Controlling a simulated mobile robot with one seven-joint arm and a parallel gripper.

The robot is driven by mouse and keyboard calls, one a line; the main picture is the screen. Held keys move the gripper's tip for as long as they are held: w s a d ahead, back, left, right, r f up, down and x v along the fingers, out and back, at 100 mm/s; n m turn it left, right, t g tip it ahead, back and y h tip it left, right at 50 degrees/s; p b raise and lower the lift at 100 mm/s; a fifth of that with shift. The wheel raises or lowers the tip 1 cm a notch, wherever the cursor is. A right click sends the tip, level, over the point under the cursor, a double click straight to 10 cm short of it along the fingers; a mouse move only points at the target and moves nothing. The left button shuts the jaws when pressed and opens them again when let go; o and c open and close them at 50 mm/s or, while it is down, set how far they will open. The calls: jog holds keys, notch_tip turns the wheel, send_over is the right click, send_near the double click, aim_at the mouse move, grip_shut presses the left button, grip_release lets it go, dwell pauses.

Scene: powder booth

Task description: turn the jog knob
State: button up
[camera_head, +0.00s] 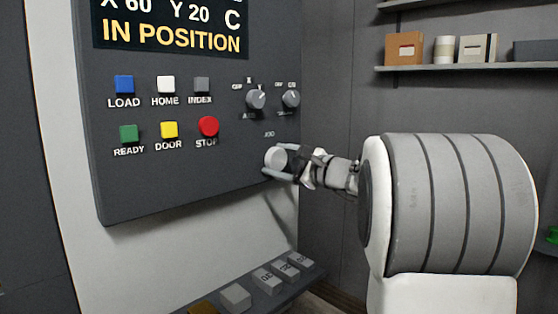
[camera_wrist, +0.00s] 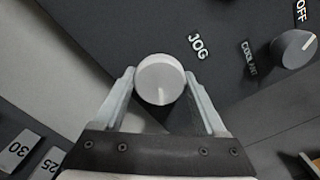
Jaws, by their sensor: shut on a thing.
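The jog knob (camera_head: 275,158) is a round light-grey knob low on the right of the dark control panel, under the JOG label. In the wrist view the jog knob (camera_wrist: 160,79) sits between the two fingers, with the JOG label beside it at the upper right. My gripper (camera_head: 280,162) is at the panel, shut on the knob, with one finger on each side; it also shows in the wrist view (camera_wrist: 161,88). Part of the knob's side is hidden by the fingers in the head view.
Two selector knobs (camera_head: 256,99) (camera_head: 291,98) sit above the jog knob. The red STOP button (camera_head: 208,126) is to its left. The display (camera_head: 172,30) reads IN POSITION. Numbered grey blocks (camera_head: 267,280) lie on a ledge below. A shelf (camera_head: 470,67) with boxes is at right.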

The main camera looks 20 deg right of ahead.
jog(key=o, duration=1.3)
jog(key=v, duration=1.7)
jog(key=shift+s, duration=0.2)
